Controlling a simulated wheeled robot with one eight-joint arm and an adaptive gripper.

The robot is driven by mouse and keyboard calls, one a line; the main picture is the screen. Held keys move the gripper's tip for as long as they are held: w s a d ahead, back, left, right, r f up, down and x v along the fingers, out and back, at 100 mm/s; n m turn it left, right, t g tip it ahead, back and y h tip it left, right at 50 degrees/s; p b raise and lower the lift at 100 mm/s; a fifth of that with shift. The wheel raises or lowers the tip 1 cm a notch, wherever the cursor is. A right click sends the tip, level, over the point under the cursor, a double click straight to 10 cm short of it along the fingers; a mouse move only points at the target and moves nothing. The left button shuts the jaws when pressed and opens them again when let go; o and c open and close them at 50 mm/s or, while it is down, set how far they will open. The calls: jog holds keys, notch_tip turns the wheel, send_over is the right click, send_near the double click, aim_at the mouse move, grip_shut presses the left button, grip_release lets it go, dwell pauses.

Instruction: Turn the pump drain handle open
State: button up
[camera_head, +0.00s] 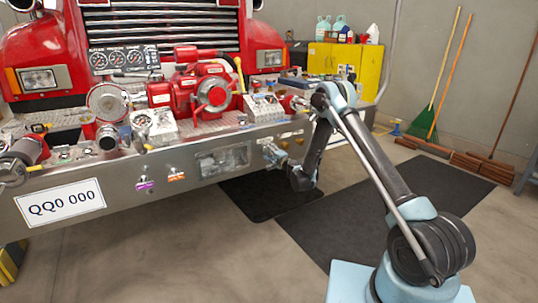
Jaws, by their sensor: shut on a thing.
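My gripper (271,152) is small in the view, at the front face of the fire truck's silver bumper (110,190), right of the recessed panel. It is shut on a small handle at the bumper face, which I take as the pump drain handle. The jaws and wrist hide most of that handle, so its angle cannot be told. My arm reaches in from the right and bends down to the bumper. Two small pull knobs with a purple tag (146,185) and an orange tag (176,176) sit further left on the bumper face.
The red pump (200,90) with gauges and fittings stands on top of the bumper. Black mats (375,225) lie on the floor below and to the right. A yellow cabinet (345,65) and brooms (447,65) stand at the back wall. The front floor is clear.

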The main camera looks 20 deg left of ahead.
jog(key=shift+s+a, duration=0.1)
jog(key=shift+s, duration=0.05)
jog(key=o, duration=1.1)
jog(key=shift+f, duration=0.1)
jog(key=shift+c, duration=0.2)
jog(key=v, duration=0.7)
jog(key=shift+d, duration=0.25)
